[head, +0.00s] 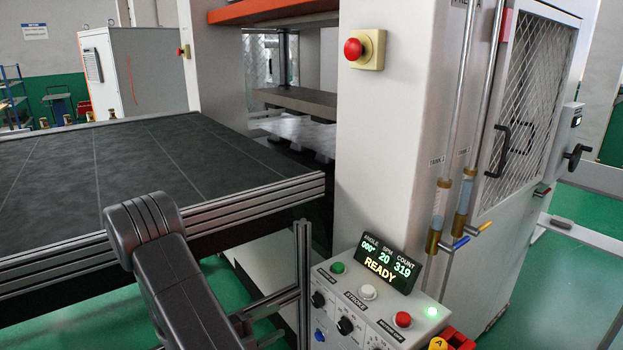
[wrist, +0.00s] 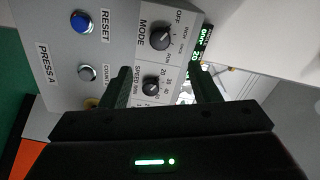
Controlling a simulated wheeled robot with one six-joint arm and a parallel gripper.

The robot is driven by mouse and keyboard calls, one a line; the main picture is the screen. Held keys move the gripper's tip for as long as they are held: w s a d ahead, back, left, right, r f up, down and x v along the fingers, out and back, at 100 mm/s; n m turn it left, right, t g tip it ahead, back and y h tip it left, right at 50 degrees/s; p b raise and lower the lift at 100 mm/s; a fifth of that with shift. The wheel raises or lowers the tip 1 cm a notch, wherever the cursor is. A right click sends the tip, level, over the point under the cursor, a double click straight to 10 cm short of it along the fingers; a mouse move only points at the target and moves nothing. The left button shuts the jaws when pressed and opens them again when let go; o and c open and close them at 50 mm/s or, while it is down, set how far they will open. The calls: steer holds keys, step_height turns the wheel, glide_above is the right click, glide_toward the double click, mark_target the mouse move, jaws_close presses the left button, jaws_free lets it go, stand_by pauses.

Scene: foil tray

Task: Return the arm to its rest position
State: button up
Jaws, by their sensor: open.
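My arm (head: 165,260) rises in front of the dark table in the head view, bent at a joint near its top; my gripper does not show there. In the wrist view my gripper (wrist: 160,74) is open, with nothing seen between its two dark fingers. It faces the press control panel (wrist: 58,52). The fingers lie over the panel around the speed knob (wrist: 151,87), below the mode knob (wrist: 160,38). Whether the fingertips touch the panel cannot be told.
The control panel (head: 329,291) stands right of my arm; its display (head: 380,262) reads READY. A metal post (head: 303,275) stands between them. The dark table (head: 130,165) with an aluminium edge fills the left. The press column (head: 385,150) stands behind the panel.

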mark_target(314, 304)
steer(key=p+x, duration=0.2)
steer(key=x, duration=1)
steer(key=shift+w+d+r, duration=0.1)
steer(key=shift+d, duration=0.05)
steer(key=shift+f+m+b, duration=0.3)
steer(key=shift+m+b, duration=0.25)
steer(key=shift+m, duration=0.05)
steer(key=shift+a+m+b, duration=0.2)
steer(key=shift+m+b, duration=0.6)
steer(key=shift+b, duration=0.05)
steer(key=m+b, duration=0.9)
steer(key=b, duration=0.1)
steer(key=shift+t, duration=0.3)
steer(key=shift+r+m+b, duration=0.2)
steer(key=shift+m+b, duration=0.3)
steer(key=shift+m, duration=0.1)
steer(key=shift+r, duration=0.2)
